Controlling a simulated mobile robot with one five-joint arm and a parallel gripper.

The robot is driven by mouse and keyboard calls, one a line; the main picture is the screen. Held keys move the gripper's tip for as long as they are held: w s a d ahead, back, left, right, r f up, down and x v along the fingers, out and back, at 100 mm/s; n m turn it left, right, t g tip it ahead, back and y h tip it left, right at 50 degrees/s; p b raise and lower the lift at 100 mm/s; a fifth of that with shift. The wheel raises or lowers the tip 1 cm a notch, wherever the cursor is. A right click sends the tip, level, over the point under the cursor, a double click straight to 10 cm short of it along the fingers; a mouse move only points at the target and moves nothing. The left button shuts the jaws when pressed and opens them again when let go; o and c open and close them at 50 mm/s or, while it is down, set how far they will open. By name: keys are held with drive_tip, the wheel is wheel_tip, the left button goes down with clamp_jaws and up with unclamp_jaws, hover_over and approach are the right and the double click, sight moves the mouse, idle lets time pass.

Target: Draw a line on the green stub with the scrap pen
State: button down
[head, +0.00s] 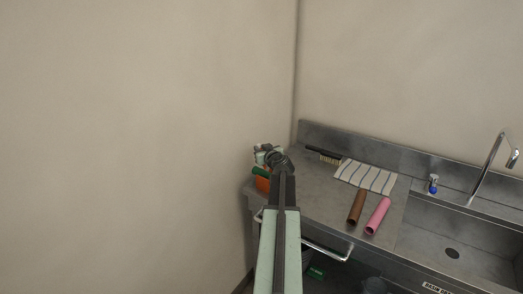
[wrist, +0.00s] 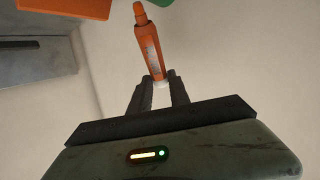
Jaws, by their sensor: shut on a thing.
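My gripper (wrist: 161,82) is shut on an orange pen (wrist: 148,45) with a pale, worn label, which I take as the scrap pen. The pen sticks out beyond the fingertips, its narrow end away from me. A green piece (wrist: 161,3), probably the green stub, is cut off by the top edge of the wrist view, close to the pen's narrow end. I cannot tell whether they touch. In the head view the green piece (head: 260,172) lies on or against an orange block (head: 263,184) at the counter's left end. My arm partly hides them, and the pen is not clear there.
A steel counter (head: 315,190) holds a brown pipe (head: 357,207), a pink pipe (head: 377,216), a striped cloth (head: 366,177) and a brush (head: 328,157). A sink (head: 460,240) with a tap (head: 488,168) is at the right. A wall stands close on the left.

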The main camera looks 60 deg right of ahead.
drive_tip(key=shift+f+b, duration=0.6)
idle(0.7)
drive_tip(key=shift+s, duration=0.25)
drive_tip(key=shift+s, duration=0.2)
drive_tip(key=shift+s, duration=0.1)
drive_tip(key=shift+s, duration=0.3)
idle(0.4)
drive_tip(key=shift+s+a, duration=0.1)
drive_tip(key=shift+s, duration=0.3)
drive_tip(key=shift+s, duration=0.2)
drive_tip(key=shift+s, duration=0.2)
